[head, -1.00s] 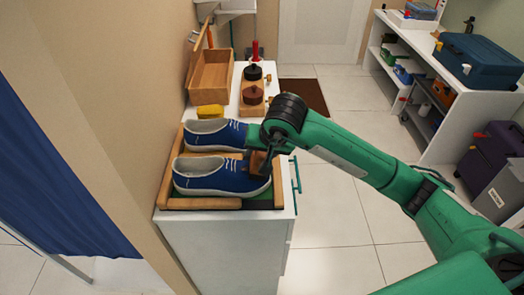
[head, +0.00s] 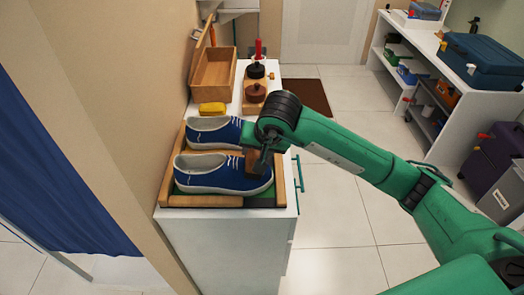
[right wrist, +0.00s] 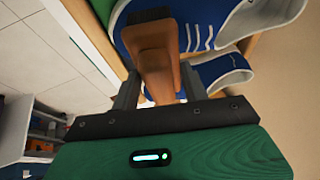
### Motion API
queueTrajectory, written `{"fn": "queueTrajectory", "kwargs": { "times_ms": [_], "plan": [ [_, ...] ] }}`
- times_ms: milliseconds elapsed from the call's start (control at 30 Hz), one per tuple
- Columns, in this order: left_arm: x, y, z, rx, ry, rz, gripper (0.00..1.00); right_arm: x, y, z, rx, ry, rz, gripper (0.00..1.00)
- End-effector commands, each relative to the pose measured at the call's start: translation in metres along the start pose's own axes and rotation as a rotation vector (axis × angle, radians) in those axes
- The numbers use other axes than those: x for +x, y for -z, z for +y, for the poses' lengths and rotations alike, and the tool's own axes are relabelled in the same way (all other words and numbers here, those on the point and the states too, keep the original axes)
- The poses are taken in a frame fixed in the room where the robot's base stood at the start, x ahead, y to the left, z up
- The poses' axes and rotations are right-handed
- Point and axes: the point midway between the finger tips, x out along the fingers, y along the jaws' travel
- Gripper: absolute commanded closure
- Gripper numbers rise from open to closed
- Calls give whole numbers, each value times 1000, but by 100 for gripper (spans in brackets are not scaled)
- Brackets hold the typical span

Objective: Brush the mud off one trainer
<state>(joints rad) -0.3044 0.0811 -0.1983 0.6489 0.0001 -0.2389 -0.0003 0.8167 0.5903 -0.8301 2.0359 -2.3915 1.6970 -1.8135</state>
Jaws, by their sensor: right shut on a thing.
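Two blue trainers with white soles lie side by side in a wooden-rimmed tray (head: 205,201) on a white cabinet. The near trainer (head: 212,174) has its toe to the right; the far trainer (head: 208,132) lies behind it. My right gripper (head: 262,160) is shut on a wooden brush (head: 251,161) over the toe end of the near trainer. In the right wrist view the brush (right wrist: 155,65) sits between the fingers, its dark bristles close to a blue trainer. Contact is unclear. Mud cannot be made out clearly. My left gripper is out of view.
Behind the tray are a yellow sponge-like block (head: 212,108), an open wooden box (head: 213,76) and round dark tins (head: 256,70) on a wooden stand. A wall runs along the left. A green cabinet handle (head: 299,173) is at the right, beside open floor.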

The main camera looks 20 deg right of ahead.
Motion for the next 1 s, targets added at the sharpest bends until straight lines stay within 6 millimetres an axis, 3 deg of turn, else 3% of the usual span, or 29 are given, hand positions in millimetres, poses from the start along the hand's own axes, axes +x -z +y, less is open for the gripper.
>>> {"fn": "queueTrajectory", "kwargs": {
  "times_ms": [633,1000],
  "plan": [
    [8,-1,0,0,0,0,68,3,-1,-25,-1,1,0,73],
    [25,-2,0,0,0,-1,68,11,-4,-8,0,-1,1,73]
  ]
}}
